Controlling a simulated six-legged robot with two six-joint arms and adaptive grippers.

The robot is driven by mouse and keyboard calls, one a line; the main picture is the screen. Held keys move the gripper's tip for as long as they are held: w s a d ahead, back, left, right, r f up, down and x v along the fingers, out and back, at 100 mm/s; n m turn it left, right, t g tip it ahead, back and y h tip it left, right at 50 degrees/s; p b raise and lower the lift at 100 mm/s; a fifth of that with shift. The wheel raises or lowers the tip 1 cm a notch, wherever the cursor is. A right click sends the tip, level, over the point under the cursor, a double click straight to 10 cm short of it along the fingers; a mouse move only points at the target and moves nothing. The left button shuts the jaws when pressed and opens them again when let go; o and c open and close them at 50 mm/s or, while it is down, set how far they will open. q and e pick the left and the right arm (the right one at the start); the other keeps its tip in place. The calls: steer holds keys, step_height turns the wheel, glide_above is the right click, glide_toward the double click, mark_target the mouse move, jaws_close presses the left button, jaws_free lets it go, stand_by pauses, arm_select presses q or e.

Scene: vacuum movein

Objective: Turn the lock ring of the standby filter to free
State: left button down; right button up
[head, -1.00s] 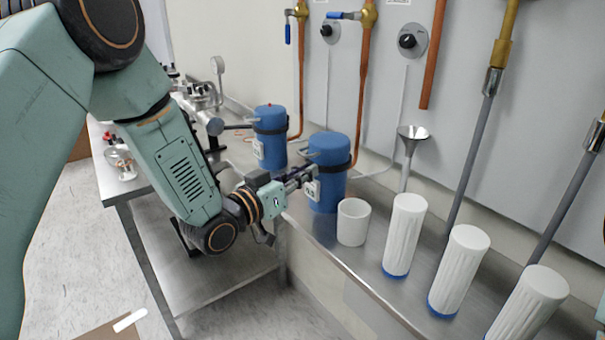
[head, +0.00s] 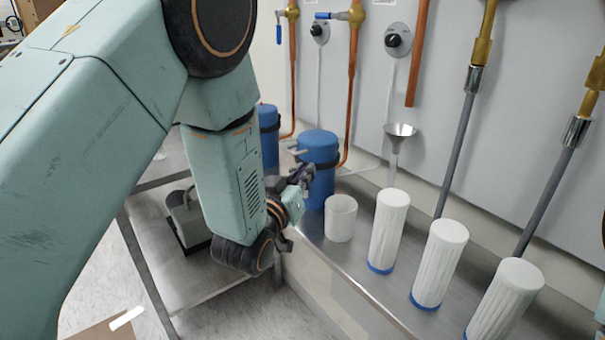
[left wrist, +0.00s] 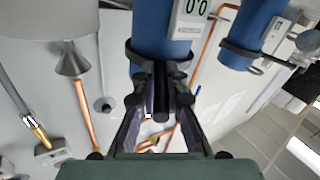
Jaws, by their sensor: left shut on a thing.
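Two blue filter housings stand on the steel bench. The nearer one (head: 320,150) has a dark lock ring (left wrist: 146,57) around it. I cannot tell from any label which is the standby filter. My left gripper (head: 305,174) is at the side of the nearer housing. In the left wrist view its fingers (left wrist: 160,92) are shut on a dark grey bar-like handle (left wrist: 161,103) in front of the ring. The farther housing (head: 268,135) is partly hidden by my left arm; its own ring shows in the left wrist view (left wrist: 240,50). My right gripper is out of view.
A white cup (head: 340,220) stands close in front of the nearer housing. White cartridges with blue bases (head: 388,230) line the bench to the right. A funnel (head: 400,131), copper pipes (head: 354,90) and grey hoses (head: 459,140) run along the wall.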

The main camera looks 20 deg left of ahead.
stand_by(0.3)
arm_select(q)
steer(key=c, duration=1.4)
jaws_free()
steer(key=s, duration=0.8)
steer(key=s+a, duration=0.1)
steer(key=s, duration=0.3)
